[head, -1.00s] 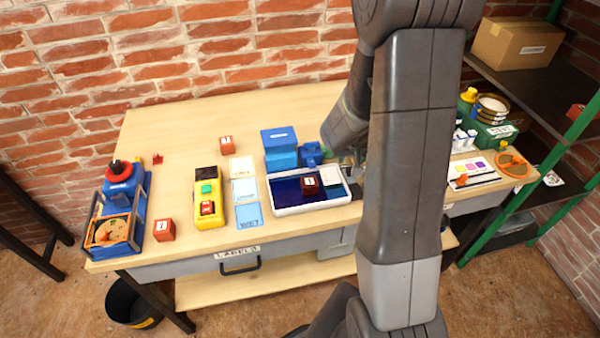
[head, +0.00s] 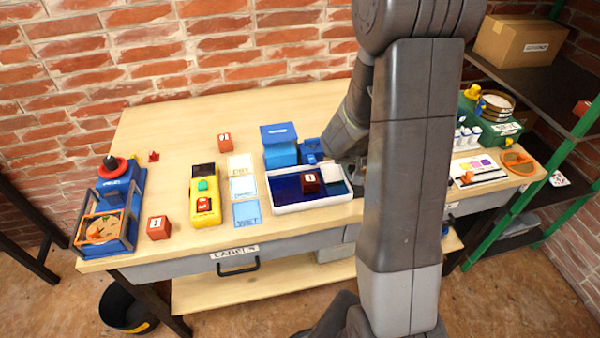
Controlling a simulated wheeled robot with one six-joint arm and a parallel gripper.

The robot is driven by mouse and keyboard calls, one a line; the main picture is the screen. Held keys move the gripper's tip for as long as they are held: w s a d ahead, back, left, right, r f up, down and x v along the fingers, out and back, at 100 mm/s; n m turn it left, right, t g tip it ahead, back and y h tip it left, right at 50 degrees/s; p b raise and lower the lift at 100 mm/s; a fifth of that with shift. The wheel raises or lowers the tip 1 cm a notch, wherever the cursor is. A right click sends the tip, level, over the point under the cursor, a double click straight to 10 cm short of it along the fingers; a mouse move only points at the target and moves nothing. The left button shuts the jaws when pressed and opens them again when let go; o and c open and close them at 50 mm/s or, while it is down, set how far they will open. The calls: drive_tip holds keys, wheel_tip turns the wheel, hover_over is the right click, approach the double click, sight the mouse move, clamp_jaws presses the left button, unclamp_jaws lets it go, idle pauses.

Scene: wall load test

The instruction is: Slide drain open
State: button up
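A white-rimmed tray (head: 310,205) with dark blue liquid or floor stands at the front middle of the table. A dark red numbered cube (head: 310,183) sits in it. A blue block-shaped unit (head: 280,147) stands behind the tray, with a smaller blue part (head: 312,151) at its right. I cannot make out which part is the drain slide. My gripper (head: 350,172) is low at the tray's right end, mostly hidden behind my own arm. Its fingertips and any contact are not clear.
Left of the tray are label cards (head: 243,188), a yellow control box (head: 206,196), red cubes (head: 159,228) and a blue machine (head: 112,205). A green bin (head: 490,128) and paint card (head: 478,170) stand at right. The back of the table is clear.

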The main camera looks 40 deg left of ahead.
sight(356, 186)
drive_tip(key=shift+s+d, duration=0.1)
drive_tip(key=shift+d, duration=0.05)
idle(0.3)
drive_tip(key=shift+s+d+b, duration=1)
drive_tip(key=shift+s+d, duration=0.2)
drive_tip(key=shift+d, duration=0.2)
drive_tip(key=o, duration=0.9)
drive_tip(key=shift+c, duration=0.2)
drive_tip(key=shift+r, duration=0.1)
wheel_tip(356, 186, up, 7)
drive_tip(key=p, duration=0.5)
